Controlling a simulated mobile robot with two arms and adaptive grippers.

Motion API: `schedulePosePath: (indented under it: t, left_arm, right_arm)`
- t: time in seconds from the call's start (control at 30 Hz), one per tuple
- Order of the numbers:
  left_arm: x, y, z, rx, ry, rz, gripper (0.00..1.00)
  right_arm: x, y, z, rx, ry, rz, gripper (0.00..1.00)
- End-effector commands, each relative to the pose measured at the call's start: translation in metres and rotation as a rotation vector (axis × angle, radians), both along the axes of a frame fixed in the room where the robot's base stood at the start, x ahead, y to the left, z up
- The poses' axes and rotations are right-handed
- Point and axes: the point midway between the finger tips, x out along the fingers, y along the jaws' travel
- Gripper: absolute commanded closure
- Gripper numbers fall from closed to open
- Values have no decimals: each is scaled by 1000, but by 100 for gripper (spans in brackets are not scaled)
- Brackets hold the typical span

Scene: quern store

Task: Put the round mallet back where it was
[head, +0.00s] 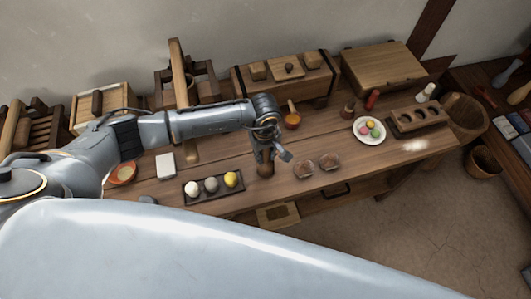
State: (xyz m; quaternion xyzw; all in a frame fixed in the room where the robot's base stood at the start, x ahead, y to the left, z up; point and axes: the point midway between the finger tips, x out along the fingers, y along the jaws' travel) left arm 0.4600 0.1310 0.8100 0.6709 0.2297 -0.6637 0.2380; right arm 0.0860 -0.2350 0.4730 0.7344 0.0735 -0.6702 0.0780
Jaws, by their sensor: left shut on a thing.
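My left gripper (267,155) is over the middle of the wooden bench (225,165), seen from above in the head view. It is shut on a brown, rounded wooden thing (265,169), which looks like the round mallet. The fingers and wrist hide most of it, and I cannot tell whether it touches the bench top. My right gripper is not in view.
Wooden boxes (285,73) line the back.

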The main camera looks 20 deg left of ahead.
Motion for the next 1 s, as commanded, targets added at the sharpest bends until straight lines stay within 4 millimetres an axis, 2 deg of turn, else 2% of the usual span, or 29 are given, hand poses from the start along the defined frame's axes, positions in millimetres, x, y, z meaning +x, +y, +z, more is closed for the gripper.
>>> schedulePosePath:
  t: [0.2,0.23,0.3,0.33,0.6,0.7,0.77,1.0]
  left_arm:
    - [1,0,-4,0,-1,0,100]
    - [0,0,-3,0,0,0,68]
    - [0,0,-2,0,0,1,53]
    - [0,0,-2,0,0,1,51]
    - [0,0,-2,0,0,1,51]
    - [0,0,2,0,0,1,51]
    - [1,0,7,-2,-3,0,51]
    - [1,1,54,-1,-6,-1,51]
  right_arm:
    - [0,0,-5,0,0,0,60]
    - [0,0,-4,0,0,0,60]
    - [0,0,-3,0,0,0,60]
    - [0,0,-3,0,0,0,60]
    - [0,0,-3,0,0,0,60]
    - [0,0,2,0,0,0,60]
    - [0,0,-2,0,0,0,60]
    - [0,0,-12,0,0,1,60]
